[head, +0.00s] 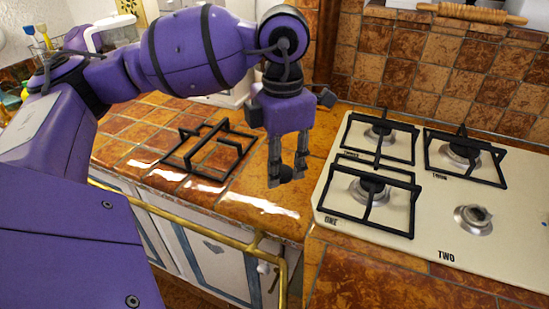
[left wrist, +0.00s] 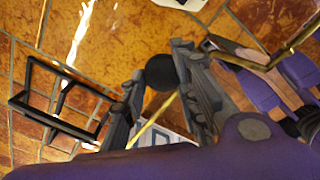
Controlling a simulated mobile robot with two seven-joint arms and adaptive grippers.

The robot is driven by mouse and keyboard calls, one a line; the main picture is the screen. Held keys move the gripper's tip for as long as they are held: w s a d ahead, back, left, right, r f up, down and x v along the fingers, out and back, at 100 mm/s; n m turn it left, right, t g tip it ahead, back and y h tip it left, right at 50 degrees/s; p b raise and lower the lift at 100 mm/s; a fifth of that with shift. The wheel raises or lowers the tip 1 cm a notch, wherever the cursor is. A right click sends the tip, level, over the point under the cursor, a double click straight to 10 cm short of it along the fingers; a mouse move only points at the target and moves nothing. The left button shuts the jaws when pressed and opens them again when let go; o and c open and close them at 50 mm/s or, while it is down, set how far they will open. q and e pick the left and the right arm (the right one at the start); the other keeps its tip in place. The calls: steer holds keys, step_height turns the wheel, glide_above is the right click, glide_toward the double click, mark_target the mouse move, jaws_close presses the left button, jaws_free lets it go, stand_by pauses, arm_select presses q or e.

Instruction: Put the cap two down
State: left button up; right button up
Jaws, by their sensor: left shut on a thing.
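My left gripper (head: 287,172) is shut on a small round black cap (head: 286,175), over the tiled counter just left of the stove. In the left wrist view the same gripper (left wrist: 158,76) pinches the dark cap (left wrist: 161,70) between its fingertips. I cannot tell whether the cap touches the tiles. The cream stove (head: 400,252) stands on the right. Its front right burner, labelled TWO (head: 473,219), is bare metal with no grate over it. My right gripper is not in view.
A black grate (head: 211,150) lies on the counter left of the gripper; it also shows in the left wrist view (left wrist: 62,101). Other grates cover the remaining stove burners. A brass rail (head: 190,222) runs along the counter's front. A rolling pin (head: 472,13) lies at the back right.

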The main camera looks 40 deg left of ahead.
arm_select(q)
steer(key=w+a+f, duration=0.1)
steer(key=f, duration=0.1)
steer(key=w+a+f, duration=0.1)
steer(key=a+f, duration=0.1)
steer(key=w+a+f, duration=0.1)
steer(key=a+f, duration=0.1)
steer(key=shift+w+a+f, duration=0.2)
steer(key=shift+w+f, duration=0.05)
steer(key=shift+f, duration=1.55)
steer(key=shift+f, duration=0.2)
steer(key=o, duration=1.2)
steer(key=shift+r, duration=0.1)
step_height(320, 180, up, 12)
steer(key=shift+r, duration=0.1)
